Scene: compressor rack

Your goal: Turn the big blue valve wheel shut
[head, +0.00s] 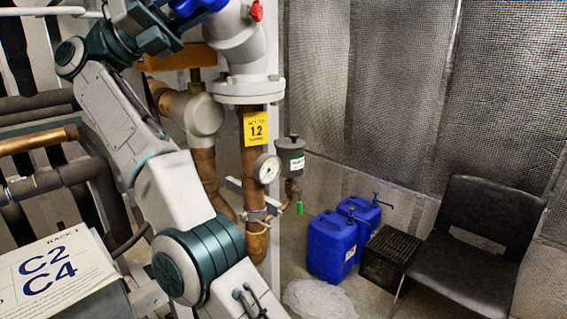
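A blue part (199,5), which looks like the lower edge of the big blue valve wheel, shows at the top edge of the head view. Most of it is cut off, so its turn position cannot be seen. It sits above the grey pipework, left of the grey valve body. My arm rises from the bottom middle to the upper left. Its dark wrist end is close to the left of the blue part. My gripper's fingertips are not visible, and I cannot tell whether they touch the wheel.
Blue jugs (332,247), a black crate (388,258) and a chair (478,245) stand right. A puddle (318,299) lies in front.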

